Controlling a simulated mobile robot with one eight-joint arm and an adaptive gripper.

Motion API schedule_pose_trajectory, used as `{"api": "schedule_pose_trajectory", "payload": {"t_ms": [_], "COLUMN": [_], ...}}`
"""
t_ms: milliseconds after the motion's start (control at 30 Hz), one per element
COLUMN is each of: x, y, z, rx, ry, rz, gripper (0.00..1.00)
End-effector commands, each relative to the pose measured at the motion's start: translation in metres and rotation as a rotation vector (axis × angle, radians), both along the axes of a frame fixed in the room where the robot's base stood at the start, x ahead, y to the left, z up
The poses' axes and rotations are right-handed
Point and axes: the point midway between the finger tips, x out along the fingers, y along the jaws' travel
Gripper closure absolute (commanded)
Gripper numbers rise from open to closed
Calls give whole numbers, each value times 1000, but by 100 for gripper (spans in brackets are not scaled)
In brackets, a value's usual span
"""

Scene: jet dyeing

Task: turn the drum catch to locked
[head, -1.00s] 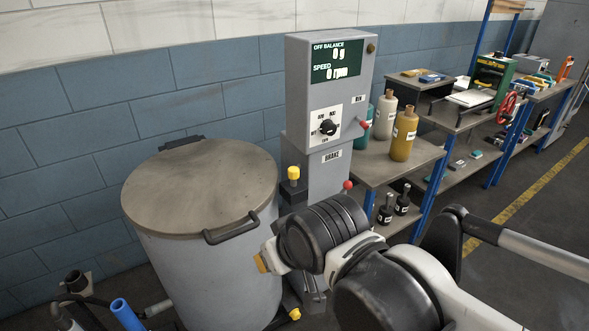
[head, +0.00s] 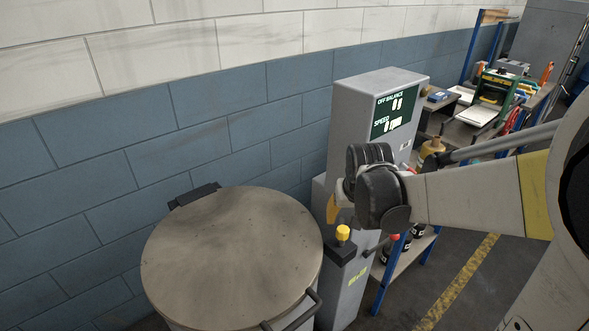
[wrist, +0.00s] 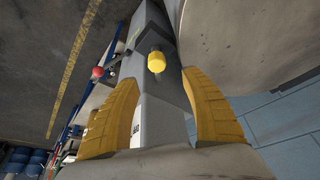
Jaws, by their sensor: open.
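A yellow knob (head: 343,232) on a dark block tops a low grey post between the drum and the control cabinet. It looks like the drum catch, but I cannot read its position. The grey drum with its round brown lid (head: 232,255) stands to its left. My gripper (head: 333,208) is just above the knob in the head view, mostly hidden by my wrist. In the wrist view my two yellow fingers (wrist: 160,82) are spread and empty. The yellow knob (wrist: 156,61) shows between and beyond their tips; I see no contact.
The control cabinet (head: 372,108) stands right behind my wrist, its dial hidden. A red lever knob (head: 394,238) is to the right of the post and shows in the wrist view (wrist: 97,72). Shelving with a bottle (head: 432,148) stands farther right. The lid's handle (head: 296,310) juts out in front.

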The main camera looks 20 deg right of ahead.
Motion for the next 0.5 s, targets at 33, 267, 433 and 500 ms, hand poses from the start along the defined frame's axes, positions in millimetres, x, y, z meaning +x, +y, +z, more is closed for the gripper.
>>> {"api": "schedule_pose_trajectory", "payload": {"t_ms": [33,267,433,500], "x": [2,12,25,29], "y": [-4,-9,-13,-15], "z": [-1,-30,-63,-75], "rx": [1,2,2,2], "ry": [4,7,7,6], "rz": [-7,-12,-11,-11], "gripper": [45,45,45,45]}}
